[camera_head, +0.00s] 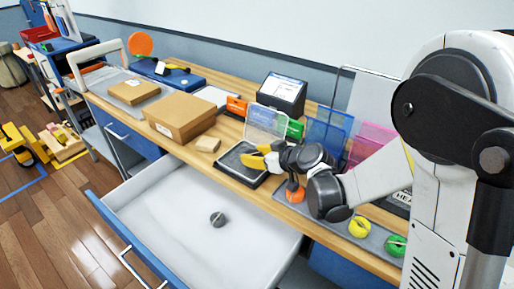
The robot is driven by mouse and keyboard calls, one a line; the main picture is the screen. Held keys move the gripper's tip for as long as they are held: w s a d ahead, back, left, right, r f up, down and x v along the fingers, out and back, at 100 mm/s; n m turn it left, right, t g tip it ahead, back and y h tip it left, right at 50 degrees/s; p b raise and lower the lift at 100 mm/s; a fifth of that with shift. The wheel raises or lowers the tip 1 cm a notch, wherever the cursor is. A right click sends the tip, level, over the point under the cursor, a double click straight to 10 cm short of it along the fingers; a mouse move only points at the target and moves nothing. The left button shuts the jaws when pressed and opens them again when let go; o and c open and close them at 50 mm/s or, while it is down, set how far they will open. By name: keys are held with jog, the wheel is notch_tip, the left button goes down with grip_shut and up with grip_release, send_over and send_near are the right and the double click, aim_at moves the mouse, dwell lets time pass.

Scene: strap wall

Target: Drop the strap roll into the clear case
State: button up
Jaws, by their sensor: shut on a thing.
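My gripper (260,158), with yellow fingers, reaches left over the worktop near the clear case. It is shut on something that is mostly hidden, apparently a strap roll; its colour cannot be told. The clear case (264,121) has its see-through lid raised, and its lower part is partly hidden behind my gripper. I cannot tell whether my gripper is above the case or in front of it. An orange roll (295,195), a yellow roll (359,227) and a green roll (395,245) lie on a grey mat along the front edge.
Blue (328,132) and pink (371,142) cases stand right of the clear one. A black tray (235,160) lies by my fingers. A dark roll (218,219) lies in the open white drawer (165,225).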

jog(key=o, duration=1.1)
jog(key=v, duration=1.2)
jog(key=s+d+m+h, duration=0.2)
jog(key=s+d, duration=0.1)
jog(key=s, duration=0.3)
jog(key=s+d+r+m+g+h, duration=0.1)
jog(key=s+d+m+h, duration=0.2)
jog(key=s, duration=0.3)
jog(key=s+d+m+g+h, duration=0.1)
jog(key=s+d+m+h, duration=0.2)
jog(key=s+d, duration=0.2)
jog(key=shift+s+d+r, duration=0.1)
jog(key=shift+s+r, duration=0.1)
jog(key=shift+s, duration=0.3)
jog(key=shift+s+r, duration=0.2)
jog(key=shift+s, duration=0.35)
